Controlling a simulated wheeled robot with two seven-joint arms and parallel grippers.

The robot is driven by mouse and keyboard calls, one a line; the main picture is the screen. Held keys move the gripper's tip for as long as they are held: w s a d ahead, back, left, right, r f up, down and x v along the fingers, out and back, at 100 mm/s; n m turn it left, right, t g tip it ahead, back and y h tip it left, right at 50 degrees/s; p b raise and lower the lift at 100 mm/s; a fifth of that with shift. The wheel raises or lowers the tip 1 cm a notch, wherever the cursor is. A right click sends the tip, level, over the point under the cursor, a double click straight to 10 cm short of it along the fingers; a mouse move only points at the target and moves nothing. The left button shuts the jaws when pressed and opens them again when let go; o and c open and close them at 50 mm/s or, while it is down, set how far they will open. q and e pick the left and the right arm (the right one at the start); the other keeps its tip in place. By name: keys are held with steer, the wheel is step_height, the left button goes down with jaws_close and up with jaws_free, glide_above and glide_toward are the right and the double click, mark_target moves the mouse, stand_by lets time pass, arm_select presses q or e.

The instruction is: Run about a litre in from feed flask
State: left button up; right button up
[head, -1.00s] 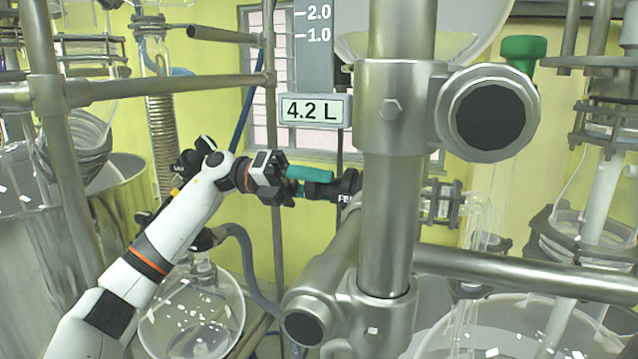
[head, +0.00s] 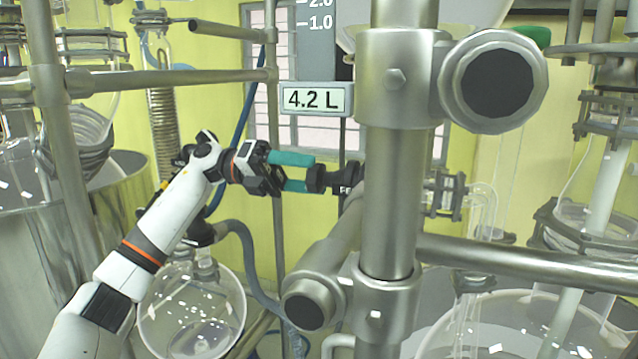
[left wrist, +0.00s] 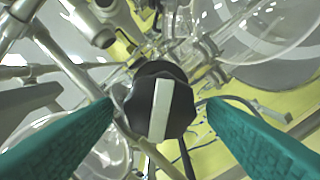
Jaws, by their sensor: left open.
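A black valve knob (head: 316,179) sits left of the thick steel post, in front of a dark valve body with a partly hidden label starting "FE". My left gripper (head: 304,172) is open beside it, its teal fingers above and below the knob's left side. In the left wrist view the knob (left wrist: 175,118) faces me with a white bar nearly upright, between the spread fingertips, with gaps on both sides. A display (head: 315,98) reads 4.2 L. Above it is a scale (head: 313,45) with 2.0 and 1.0 marks; the feed flask cannot be identified surely. My right gripper is not in view.
A thick steel post (head: 390,220) with clamps stands right of the knob. A horizontal steel rail (head: 520,268) crosses the right. A round glass flask (head: 190,310) sits below my left arm. A large glass vessel (head: 480,310) stands at the lower right.

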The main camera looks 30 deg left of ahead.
arm_select(q)
steer(key=shift+b+v, duration=0.5)
steer(key=shift+v, duration=1.75)
stand_by(2.3)
